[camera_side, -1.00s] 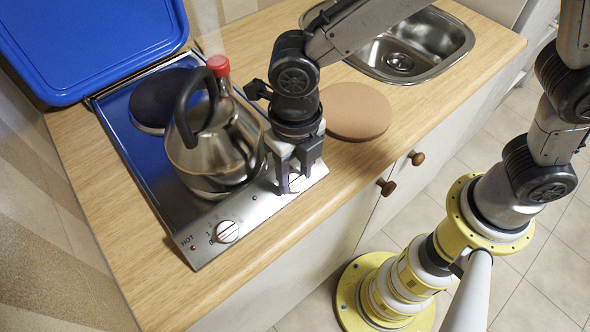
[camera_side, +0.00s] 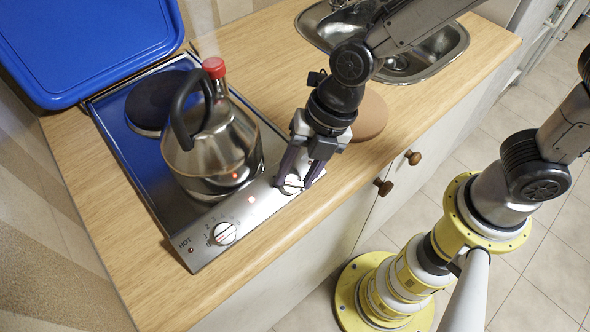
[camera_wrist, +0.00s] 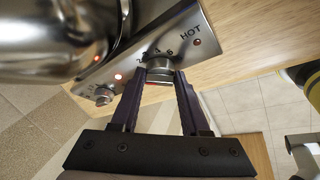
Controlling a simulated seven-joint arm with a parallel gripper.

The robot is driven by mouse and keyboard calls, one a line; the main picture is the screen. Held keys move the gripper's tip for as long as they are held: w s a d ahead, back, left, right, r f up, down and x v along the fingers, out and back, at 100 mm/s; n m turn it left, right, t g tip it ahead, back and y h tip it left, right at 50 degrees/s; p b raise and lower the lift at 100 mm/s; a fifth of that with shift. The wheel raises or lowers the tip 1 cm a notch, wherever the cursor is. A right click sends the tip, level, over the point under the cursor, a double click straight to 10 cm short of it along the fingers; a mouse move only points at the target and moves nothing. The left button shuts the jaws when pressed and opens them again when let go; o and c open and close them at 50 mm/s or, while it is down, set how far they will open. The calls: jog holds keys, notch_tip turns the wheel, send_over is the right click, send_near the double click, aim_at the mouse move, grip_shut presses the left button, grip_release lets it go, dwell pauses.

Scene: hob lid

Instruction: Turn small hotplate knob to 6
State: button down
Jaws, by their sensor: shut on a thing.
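The hob's front panel (camera_side: 262,207) carries two knobs. My gripper (camera_side: 291,181) is shut on the right-hand knob (camera_side: 290,186), with a finger on either side of it. In the wrist view the gripped knob (camera_wrist: 160,70) shows between my fingertips (camera_wrist: 160,80), with a red mark on its edge and the printed 6 beside it. The other knob (camera_side: 225,233) stands free, and it also shows in the wrist view (camera_wrist: 103,95). Which hotplate the gripped knob serves cannot be told. The exact setting is hard to read.
A steel kettle (camera_side: 225,150) with a red cap stands on the hob close behind the panel. A dark hotplate (camera_side: 152,102) is bare at the back. The blue lid (camera_side: 90,45) is raised. A round brown board (camera_side: 370,118) and a sink (camera_side: 425,60) lie to the right.

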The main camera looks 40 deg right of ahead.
jog(key=m+t, duration=0.1)
jog(key=m, duration=0.1)
jog(key=m+y, duration=0.1)
jog(key=m, duration=0.1)
jog(key=shift+s+d+f+t, duration=0.1)
jog(key=shift+s+d+t, duration=0.1)
jog(key=shift+t, duration=0.2)
jog(key=m, duration=0.1)
jog(key=m+t, duration=0.1)
jog(key=m, duration=0.1)
jog(key=m+t+y, duration=0.1)
jog(key=shift+s+f+m, duration=0.1)
jog(key=shift+s+m, duration=0.15)
jog(key=shift+m, duration=0.05)
jog(key=m, duration=0.1)
jog(key=m+t, duration=0.1)
jog(key=m, duration=0.1)
jog(key=m+t, duration=0.1)
jog(key=shift+s+a+f+m, duration=0.1)
jog(key=shift+s+f+m, duration=0.1)
jog(key=shift+s+m, duration=0.1)
jog(key=shift+a+m+t+h, duration=0.1)
jog(key=shift+m+t+h, duration=0.15)
jog(key=shift+m+t, duration=0.6)
jog(key=shift+m+t+h, duration=0.25)
jog(key=shift+m+t, duration=0.1)
jog(key=shift+m, duration=1)
jog(key=shift+c, duration=2)
grip_release()
